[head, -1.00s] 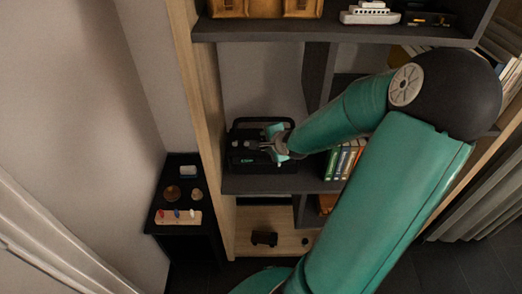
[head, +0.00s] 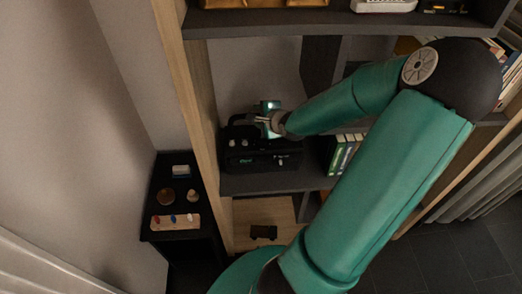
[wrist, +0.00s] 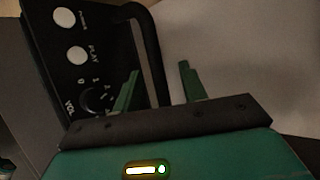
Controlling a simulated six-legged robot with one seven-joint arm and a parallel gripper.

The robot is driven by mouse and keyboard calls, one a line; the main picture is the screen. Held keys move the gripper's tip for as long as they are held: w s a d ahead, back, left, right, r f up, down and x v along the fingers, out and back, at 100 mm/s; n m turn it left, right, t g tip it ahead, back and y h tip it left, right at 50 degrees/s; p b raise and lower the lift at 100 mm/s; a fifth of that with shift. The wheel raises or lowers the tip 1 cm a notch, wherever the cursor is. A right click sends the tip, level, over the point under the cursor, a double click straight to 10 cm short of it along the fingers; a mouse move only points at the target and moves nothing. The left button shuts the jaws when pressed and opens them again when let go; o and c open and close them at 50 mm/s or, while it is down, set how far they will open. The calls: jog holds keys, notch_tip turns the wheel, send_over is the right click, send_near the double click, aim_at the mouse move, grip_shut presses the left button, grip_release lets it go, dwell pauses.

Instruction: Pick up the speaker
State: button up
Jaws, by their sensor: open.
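The speaker (head: 240,163) is a black box with a carrying handle, standing on the dark shelf. In the wrist view, its black panel (wrist: 60,75) with white round buttons and a volume knob fills the left. Its dark handle (wrist: 140,28) runs down between the two green fingers of my gripper (wrist: 159,68). My gripper is open, at the speaker's top in the head view (head: 263,120). I cannot tell whether the fingers touch the handle. My gripper hides part of the speaker's top and handle.
Several books (head: 345,152) stand right of the speaker. The upper shelf (head: 260,24) runs above, and the wooden side panel (head: 203,110) is close on the left. A small black side table (head: 165,225) with small items stands left. A dark toy vehicle (head: 263,232) sits below.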

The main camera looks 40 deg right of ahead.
jog(key=shift+w+f, duration=0.15)
jog(key=shift+w, duration=0.2)
jog(key=shift+s, duration=0.2)
send_over(253, 126)
jog(key=shift+w+f, duration=0.1)
jog(key=shift+f, duration=1.45)
jog(key=shift+c, duration=0.4)
grip_shut()
jog(key=shift+d+r, duration=0.1)
jog(key=shift+r, duration=0.05)
